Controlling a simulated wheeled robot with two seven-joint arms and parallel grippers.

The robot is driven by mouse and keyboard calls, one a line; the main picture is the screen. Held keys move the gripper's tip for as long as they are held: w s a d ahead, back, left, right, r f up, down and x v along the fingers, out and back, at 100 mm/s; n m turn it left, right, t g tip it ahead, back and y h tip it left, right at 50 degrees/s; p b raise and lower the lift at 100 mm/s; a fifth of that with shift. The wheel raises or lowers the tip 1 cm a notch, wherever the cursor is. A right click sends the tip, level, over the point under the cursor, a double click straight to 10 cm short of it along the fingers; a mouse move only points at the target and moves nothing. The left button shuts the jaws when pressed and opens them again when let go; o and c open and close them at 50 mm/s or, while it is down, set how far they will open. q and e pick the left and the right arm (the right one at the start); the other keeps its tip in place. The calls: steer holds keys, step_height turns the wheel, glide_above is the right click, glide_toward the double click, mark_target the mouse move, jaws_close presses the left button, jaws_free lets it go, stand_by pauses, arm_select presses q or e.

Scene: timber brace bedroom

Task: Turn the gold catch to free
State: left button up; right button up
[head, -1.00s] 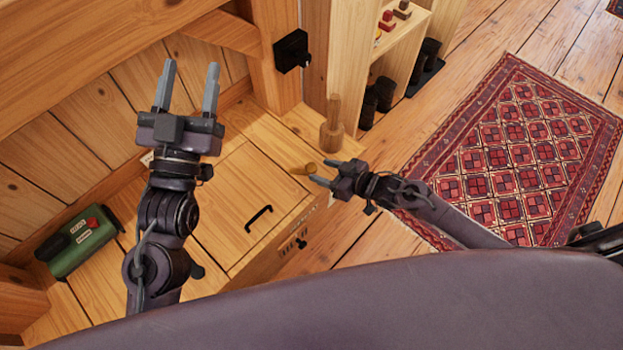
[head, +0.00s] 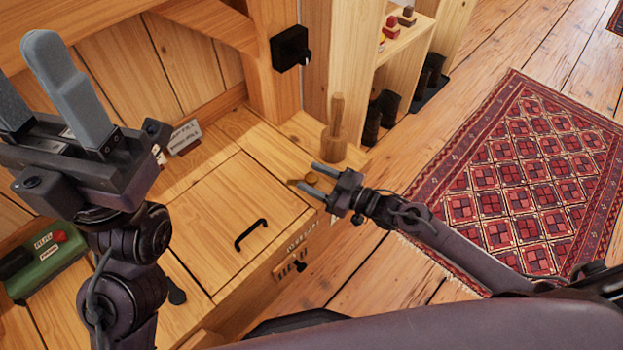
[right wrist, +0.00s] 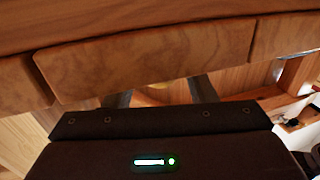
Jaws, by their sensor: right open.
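The gold catch (head: 313,178) is a small brass-coloured piece on top of the wooden bench, beside the right edge of the square lid (head: 215,215) with a black handle. My right gripper (head: 307,178) is open, its two fingers on either side of the catch; whether they touch it I cannot tell. In the right wrist view a small yellowish patch (right wrist: 158,86), likely the catch, shows between the spread fingers (right wrist: 160,93). My left gripper (head: 22,75) is raised at the left of the head view, fingers apart and empty.
A wooden peg (head: 335,130) stands on the bench just behind the right gripper. A green box (head: 50,265) lies at the left, and small labels (head: 183,137) stand behind the lid. A black fitting (head: 290,47) is on the post. A patterned rug (head: 525,185) covers the floor at right.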

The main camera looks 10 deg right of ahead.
steer(key=shift+w+a, duration=0.35)
steer(key=shift+a, duration=0.1)
steer(key=shift+c, duration=0.3)
